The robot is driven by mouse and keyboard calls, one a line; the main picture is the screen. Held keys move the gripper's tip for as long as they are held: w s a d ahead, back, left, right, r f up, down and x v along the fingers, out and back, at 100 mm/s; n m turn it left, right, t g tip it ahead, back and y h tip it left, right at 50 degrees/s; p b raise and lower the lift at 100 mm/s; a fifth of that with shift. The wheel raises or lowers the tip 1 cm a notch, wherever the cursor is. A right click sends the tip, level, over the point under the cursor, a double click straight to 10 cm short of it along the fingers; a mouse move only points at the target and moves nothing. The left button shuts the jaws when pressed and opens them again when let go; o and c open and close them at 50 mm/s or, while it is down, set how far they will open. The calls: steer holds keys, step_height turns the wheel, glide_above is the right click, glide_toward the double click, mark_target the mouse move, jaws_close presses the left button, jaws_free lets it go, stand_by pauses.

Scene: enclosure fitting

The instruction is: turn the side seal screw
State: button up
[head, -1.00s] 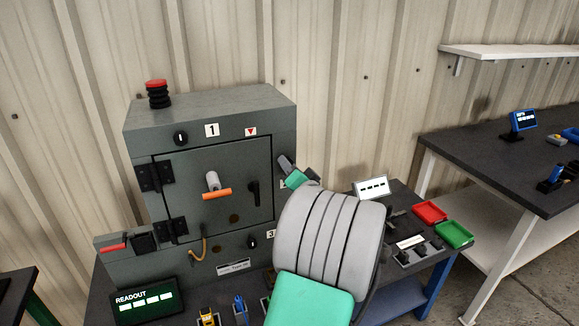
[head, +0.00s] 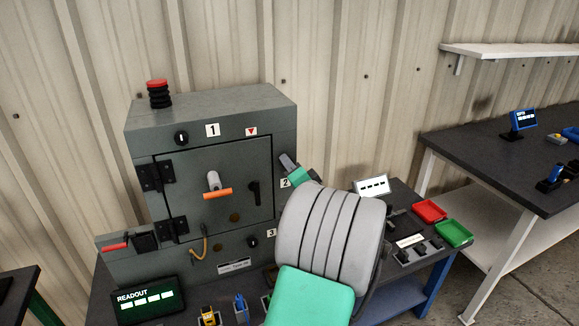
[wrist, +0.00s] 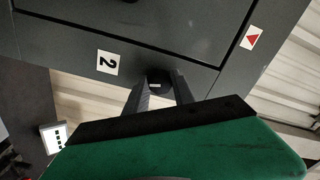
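The grey enclosure (head: 200,108) stands on the bench. In the wrist view a dark round screw head (wrist: 158,77) with a pale mark sits on its grey side face, close to the label 2 (wrist: 107,63). I take it to be the side seal screw. My gripper (wrist: 161,84) points at it, with one finger on each side of the head. Whether the fingers touch it is not clear. In the head view my gripper (head: 287,162) is at the enclosure's right edge, where my arm hides the screw.
The enclosure door has an orange-barred handle (head: 217,193). A readout display (head: 146,299) stands at front left. Red (head: 429,210) and green (head: 454,233) trays and a small white display (head: 371,187) lie right of my arm. Another table (head: 500,150) stands further right.

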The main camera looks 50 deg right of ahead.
steer(key=o, duration=0.5)
steer(key=shift+c, duration=0.2)
steer(key=b+v, duration=0.1)
steer(key=v, duration=0.7)
steer(key=shift+b, duration=0.35)
